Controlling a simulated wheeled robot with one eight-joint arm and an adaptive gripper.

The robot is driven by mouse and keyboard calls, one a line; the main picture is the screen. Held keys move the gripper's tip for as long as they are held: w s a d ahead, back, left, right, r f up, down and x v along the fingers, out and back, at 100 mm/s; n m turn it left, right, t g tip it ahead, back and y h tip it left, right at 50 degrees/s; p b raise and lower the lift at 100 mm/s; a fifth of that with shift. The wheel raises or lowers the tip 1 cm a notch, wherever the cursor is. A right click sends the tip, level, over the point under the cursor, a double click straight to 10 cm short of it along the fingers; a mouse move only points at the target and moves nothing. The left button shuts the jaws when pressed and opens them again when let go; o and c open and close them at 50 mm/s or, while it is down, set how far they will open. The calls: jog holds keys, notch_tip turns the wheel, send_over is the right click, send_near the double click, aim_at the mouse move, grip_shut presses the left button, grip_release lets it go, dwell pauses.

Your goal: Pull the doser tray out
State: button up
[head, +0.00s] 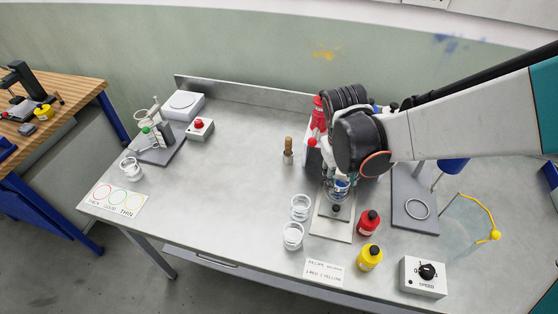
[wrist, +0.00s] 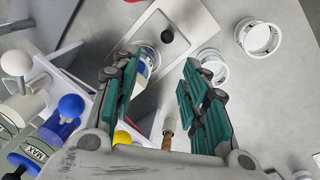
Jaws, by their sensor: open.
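The doser tray (head: 331,228) is a pale flat plate in front of the doser stand, with a round black knob (head: 336,208) on it. In the wrist view the tray (wrist: 190,18) lies at the top, with the dark knob (wrist: 167,36) in its middle. A clear cup (wrist: 148,62) is near the tray, partly behind the left finger. My gripper (head: 340,186) is above the tray, close to the doser, its fingers pointing down. In the wrist view my gripper (wrist: 160,64) is open, with the knob beyond its fingertips. My arm hides much of the doser.
Two clear cups (head: 300,208) (head: 292,236) stand left of the tray. A red bottle (head: 368,222) and a yellow bottle (head: 369,257) stand right of it. A wooden-handled tool (head: 288,150) stands behind left. A speed box (head: 423,276) is at front right. The table's left middle is clear.

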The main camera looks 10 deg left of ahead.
aim_at(336, 206)
jog(key=f+b, duration=0.3)
jog(key=f, duration=0.1)
jog(key=f+b, duration=0.3)
jog(key=f, duration=0.2)
jog(key=d+f+b, duration=0.1)
jog(key=f+b, duration=0.3)
jog(key=f, duration=0.1)
jog(key=shift+w, duration=0.1)
grip_shut()
